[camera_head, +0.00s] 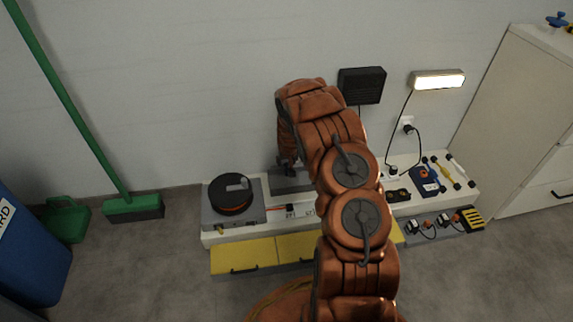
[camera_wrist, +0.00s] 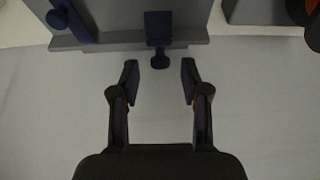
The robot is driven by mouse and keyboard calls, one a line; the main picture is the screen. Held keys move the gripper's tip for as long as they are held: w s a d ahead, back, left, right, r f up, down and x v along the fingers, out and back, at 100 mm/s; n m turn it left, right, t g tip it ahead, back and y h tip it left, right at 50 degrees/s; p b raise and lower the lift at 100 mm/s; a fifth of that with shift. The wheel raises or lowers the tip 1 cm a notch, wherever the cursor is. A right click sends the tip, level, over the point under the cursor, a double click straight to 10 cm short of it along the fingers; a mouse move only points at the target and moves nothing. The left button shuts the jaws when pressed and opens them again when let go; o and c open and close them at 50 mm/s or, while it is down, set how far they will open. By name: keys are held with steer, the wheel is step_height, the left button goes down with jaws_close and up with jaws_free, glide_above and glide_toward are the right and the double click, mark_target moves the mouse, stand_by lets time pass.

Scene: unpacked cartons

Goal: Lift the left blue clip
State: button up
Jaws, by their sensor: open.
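In the wrist view, a dark blue clip (camera_wrist: 158,28) sits on the edge of a grey tray (camera_wrist: 115,42), with its round knob hanging past the edge. My gripper (camera_wrist: 159,75) is open and empty, its two fingertips on either side and just short of that knob. A second dark blue piece (camera_wrist: 72,20) with a round knob lies on the tray at the upper left. In the head view my gripper (camera_head: 287,168) hangs over the grey tray (camera_head: 290,185) on the white bench, and my arm hides part of it. The clips are not clear there.
A grey box with a black and orange spool (camera_head: 231,193) stands left of the tray. Yellow drawers (camera_head: 240,258) are below the bench (camera_head: 212,238). Tools and plugs (camera_head: 425,180) lie to the right, near a lit lamp (camera_head: 438,79). A green broom (camera_head: 132,207) leans at the left.

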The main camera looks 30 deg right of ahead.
steer(key=shift+w+f, duration=0.15)
steer(key=shift+f, duration=0.4)
jaws_close()
stand_by(0.4)
